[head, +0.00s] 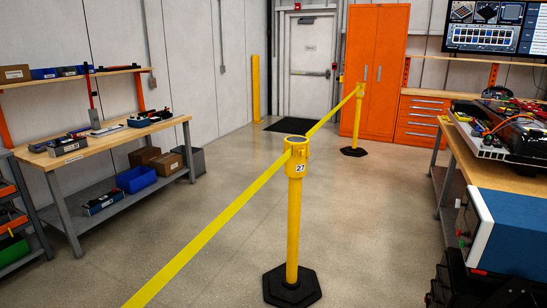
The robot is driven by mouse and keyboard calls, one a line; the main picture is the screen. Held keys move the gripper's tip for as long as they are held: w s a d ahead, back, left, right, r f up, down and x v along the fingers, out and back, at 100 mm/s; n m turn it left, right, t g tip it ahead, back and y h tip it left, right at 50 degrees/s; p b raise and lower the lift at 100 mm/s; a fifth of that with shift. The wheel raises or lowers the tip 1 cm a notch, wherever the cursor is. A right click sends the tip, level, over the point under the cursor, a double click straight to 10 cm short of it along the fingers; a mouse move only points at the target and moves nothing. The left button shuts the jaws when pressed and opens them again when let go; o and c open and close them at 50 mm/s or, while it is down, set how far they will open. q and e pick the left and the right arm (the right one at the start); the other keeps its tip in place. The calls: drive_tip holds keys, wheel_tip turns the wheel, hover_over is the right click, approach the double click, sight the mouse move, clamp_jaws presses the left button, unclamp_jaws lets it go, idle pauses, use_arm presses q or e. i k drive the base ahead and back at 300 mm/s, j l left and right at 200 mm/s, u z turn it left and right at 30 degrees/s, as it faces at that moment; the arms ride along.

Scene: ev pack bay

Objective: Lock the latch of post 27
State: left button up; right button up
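Post 27 (293,220) is a yellow stanchion standing upright on a black hexagonal base (291,286), near the middle of the head view. Its head carries a white label (300,168) reading 27. A yellow belt (205,232) runs from the head toward the lower left, and another stretch (330,118) runs to a second yellow post (358,118) farther back. A small yellow part (301,152) sits on the head's face above the label; I cannot tell whether it is the latch or its state. Neither of my grippers is in view.
A wooden workbench (110,140) with a lower shelf stands at the left. A right bench (490,178) holds a battery pack, with a blue and white box (505,235) in front. An orange cabinet (374,70) and a door (309,70) are at the back. The floor around post 27 is clear.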

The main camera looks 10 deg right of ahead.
sight(289, 285)
drive_tip(key=i+l+u, duration=0.1)
drive_tip(key=i, duration=0.3)
drive_tip(key=i+l+u, duration=0.1)
drive_tip(key=i+l, duration=0.15)
drive_tip(key=i+l+u, duration=0.1)
drive_tip(key=i+l, duration=0.15)
drive_tip(key=i, duration=0.25)
